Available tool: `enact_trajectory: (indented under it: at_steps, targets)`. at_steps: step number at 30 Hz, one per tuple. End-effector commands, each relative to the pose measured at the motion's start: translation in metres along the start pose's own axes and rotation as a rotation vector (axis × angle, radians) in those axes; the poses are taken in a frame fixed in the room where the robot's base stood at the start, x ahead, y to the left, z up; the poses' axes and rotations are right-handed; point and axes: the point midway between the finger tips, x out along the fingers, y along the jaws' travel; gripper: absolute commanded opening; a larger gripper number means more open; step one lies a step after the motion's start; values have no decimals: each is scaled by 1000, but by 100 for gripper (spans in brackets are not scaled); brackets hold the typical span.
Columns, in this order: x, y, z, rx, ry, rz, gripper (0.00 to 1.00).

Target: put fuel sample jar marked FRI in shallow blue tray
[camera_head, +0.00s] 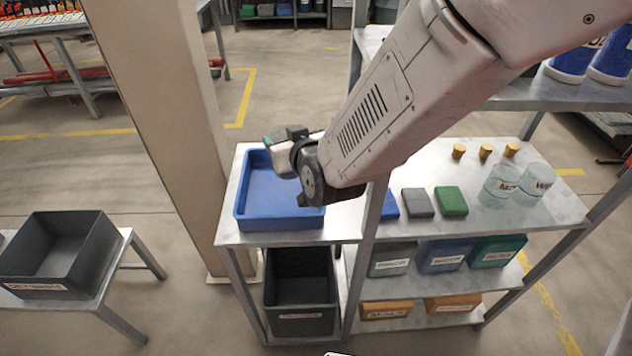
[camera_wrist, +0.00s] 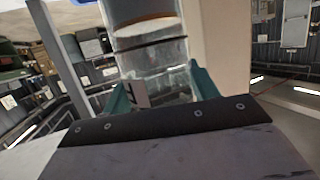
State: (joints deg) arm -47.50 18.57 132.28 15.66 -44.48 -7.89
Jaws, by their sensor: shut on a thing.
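The shallow blue tray (camera_head: 275,222) sits on the left part of the metal shelf unit's top and looks empty where it shows. My gripper (camera_head: 283,140) is over the tray's far side, partly covered by my wrist. In the wrist view my gripper's teal fingers (camera_wrist: 160,90) are shut on a clear glass jar (camera_wrist: 158,65) with a brownish band near its top. A white label shows beside the left finger, but I cannot read it whole. In the head view the held jar is mostly hidden, and its height above the tray is unclear.
Two clear jars, marked MO (camera_head: 501,186) and WE (camera_head: 538,182), stand at the shelf's right. Several cork stoppers, a grey block (camera_head: 417,203) and a green block (camera_head: 451,201) lie nearby. A dark bin (camera_head: 58,255) stands at left.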

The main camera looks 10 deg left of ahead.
Motion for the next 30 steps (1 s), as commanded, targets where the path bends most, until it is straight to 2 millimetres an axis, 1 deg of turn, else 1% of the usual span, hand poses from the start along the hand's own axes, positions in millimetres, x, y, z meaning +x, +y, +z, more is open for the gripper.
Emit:
enact_trajectory:
  at_steps: [6, 9, 13, 18, 22, 30]
  targets:
    - [12, -1, 38, -2, -5, -1, 8]
    - [15, -1, 50, -1, -3, -1, 8]
    - [18, 0, 60, 0, -2, 0, 8]
    - [26, 0, 85, -1, -4, 1, 8]
    - [29, 1, 93, 0, -1, 1, 8]
    - [29, 1, 94, 1, 0, 2, 8]
